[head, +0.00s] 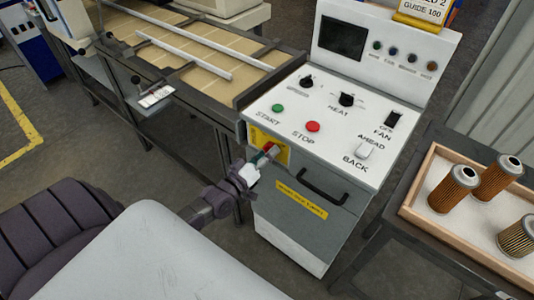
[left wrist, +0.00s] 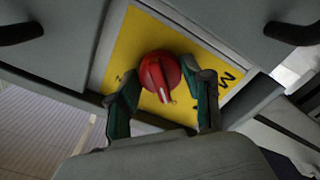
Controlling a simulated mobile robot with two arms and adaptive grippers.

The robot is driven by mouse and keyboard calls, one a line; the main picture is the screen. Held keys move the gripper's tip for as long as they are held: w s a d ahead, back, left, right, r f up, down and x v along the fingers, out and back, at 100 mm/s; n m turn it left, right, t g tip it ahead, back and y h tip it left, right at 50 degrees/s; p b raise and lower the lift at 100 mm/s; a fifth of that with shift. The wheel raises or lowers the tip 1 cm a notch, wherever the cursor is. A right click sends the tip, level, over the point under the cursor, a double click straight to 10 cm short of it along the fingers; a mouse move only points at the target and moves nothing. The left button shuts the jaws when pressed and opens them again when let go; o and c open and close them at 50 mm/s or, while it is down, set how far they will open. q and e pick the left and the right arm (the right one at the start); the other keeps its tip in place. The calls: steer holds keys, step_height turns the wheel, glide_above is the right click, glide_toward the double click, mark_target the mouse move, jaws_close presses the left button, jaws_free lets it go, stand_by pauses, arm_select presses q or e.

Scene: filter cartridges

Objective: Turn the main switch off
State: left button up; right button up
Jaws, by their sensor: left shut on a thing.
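The main switch is a red rotary knob (left wrist: 160,75) on a yellow plate (left wrist: 135,35), on the front of the machine's control cabinet (head: 325,225). In the head view a little of the red knob (head: 268,147) shows at the fingertips, with the yellow plate (head: 282,153) behind. My left gripper (head: 263,156) reaches it from the lower left. In the left wrist view its green-padded fingers stand on both sides of the knob and are shut on it. The knob's white-tipped ridge points toward the bottom of that view, slightly right. My right gripper is not in view.
The cabinet top has a green start button (head: 278,108), a red stop button (head: 312,127), dials and rocker switches. A black handle (head: 322,188) is right of the yellow plate. A wooden tray (head: 445,233) with orange filter cartridges stands at right. A conveyor (head: 215,95) runs behind.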

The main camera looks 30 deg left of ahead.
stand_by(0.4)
arm_select(q)
steer(key=o, duration=1.2)
steer(key=shift+c, duration=0.2)
steer(key=shift+s, duration=0.1)
steer(key=s+a, duration=0.1)
steer(key=s, duration=1)
steer(key=shift+s, duration=0.35)
